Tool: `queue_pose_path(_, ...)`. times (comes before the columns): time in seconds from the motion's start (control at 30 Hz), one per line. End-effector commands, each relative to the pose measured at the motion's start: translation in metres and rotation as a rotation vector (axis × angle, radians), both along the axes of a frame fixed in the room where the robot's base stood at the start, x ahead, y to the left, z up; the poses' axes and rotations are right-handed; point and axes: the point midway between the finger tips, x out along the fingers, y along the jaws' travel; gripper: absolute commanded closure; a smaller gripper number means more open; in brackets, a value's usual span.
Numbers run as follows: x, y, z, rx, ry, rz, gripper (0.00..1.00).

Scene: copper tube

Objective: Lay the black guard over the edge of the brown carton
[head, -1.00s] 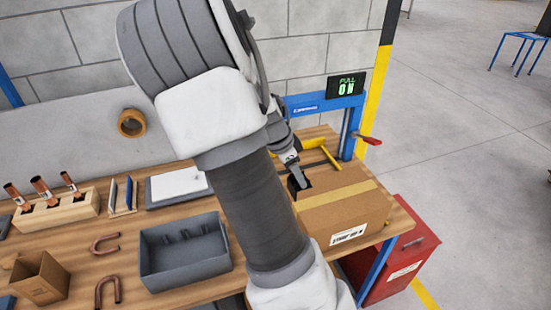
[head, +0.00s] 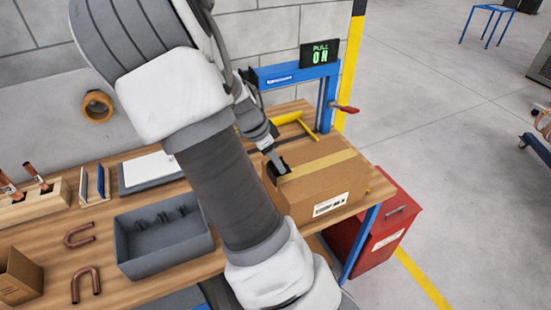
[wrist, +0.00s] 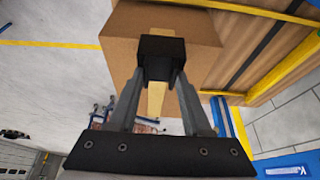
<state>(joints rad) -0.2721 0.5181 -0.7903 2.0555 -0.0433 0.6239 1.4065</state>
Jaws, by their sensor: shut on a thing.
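The brown carton (head: 318,200) sits closed on the right end of the workbench, with a tan tape strip along its top and a white label on its front. My gripper (head: 277,163) points down at the carton's left end. In the wrist view, my gripper (wrist: 160,76) is shut on the black guard (wrist: 162,48), a small dark block. The guard overlaps the edge of the carton (wrist: 205,28) and covers part of the tape. I cannot tell whether it rests on the carton or hangs just above it.
A blue frame (head: 292,73) with a red-handled clamp and a yellow tool (head: 290,118) stand behind the carton. A grey bin (head: 165,240) and copper bends (head: 86,283) lie to the left. A red cabinet (head: 375,240) stands below right.

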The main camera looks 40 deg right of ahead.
Motion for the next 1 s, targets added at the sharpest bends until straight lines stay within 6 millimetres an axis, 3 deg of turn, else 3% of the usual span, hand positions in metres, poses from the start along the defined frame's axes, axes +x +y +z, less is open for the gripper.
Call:
queue_pose_path(0.43, -0.001, 0.0, -0.034, 0.0, 0.001, -0.001, 1.0)
queue_pose_path(1.0, -0.001, -0.004, -0.038, 0.0, 0.001, 0.0, 1.0)
